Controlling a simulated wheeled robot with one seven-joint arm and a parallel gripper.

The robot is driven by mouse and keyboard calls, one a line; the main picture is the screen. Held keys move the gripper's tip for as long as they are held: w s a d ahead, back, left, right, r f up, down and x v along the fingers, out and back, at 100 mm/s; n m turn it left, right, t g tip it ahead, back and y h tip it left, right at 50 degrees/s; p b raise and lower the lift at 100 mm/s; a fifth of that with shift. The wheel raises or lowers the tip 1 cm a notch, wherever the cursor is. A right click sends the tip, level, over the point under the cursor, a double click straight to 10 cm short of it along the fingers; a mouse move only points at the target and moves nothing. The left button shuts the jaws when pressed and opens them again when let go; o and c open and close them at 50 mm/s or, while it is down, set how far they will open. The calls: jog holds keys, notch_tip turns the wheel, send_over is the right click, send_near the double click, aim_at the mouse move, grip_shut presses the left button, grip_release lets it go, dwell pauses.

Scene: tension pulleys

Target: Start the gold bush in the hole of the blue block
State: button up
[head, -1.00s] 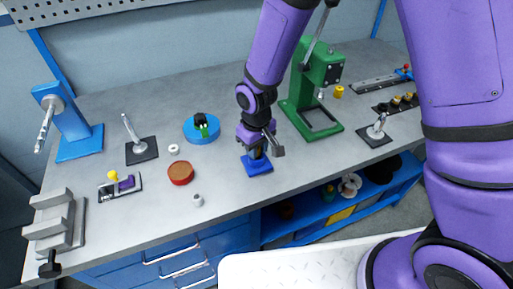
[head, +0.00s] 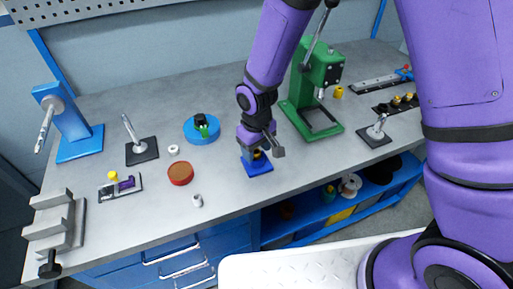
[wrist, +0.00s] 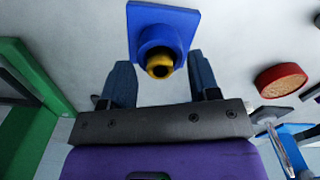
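The blue block (head: 259,168) lies on the grey bench top below my gripper (head: 257,149). In the wrist view the blue block (wrist: 160,25) has a round raised collar. The gold bush (wrist: 160,65) stands in or on that collar and projects toward the camera; how deep it sits cannot be told. A bit of the gold bush (head: 257,155) also shows in the head view. My gripper's two dark fingers are spread on either side of the bush, with clear gaps, and hold nothing.
A green press (head: 316,90) stands close to the right of my arm. A red-rimmed round tray (head: 180,173) and a small grey ring (head: 197,201) lie to the left. A blue round dish (head: 202,130) is behind. The bench in front of the block is clear.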

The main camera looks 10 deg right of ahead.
jog(key=shift+r, duration=0.1)
notch_tip(320, 180, up, 11)
jog(key=shift+f, duration=0.2)
dwell(0.5)
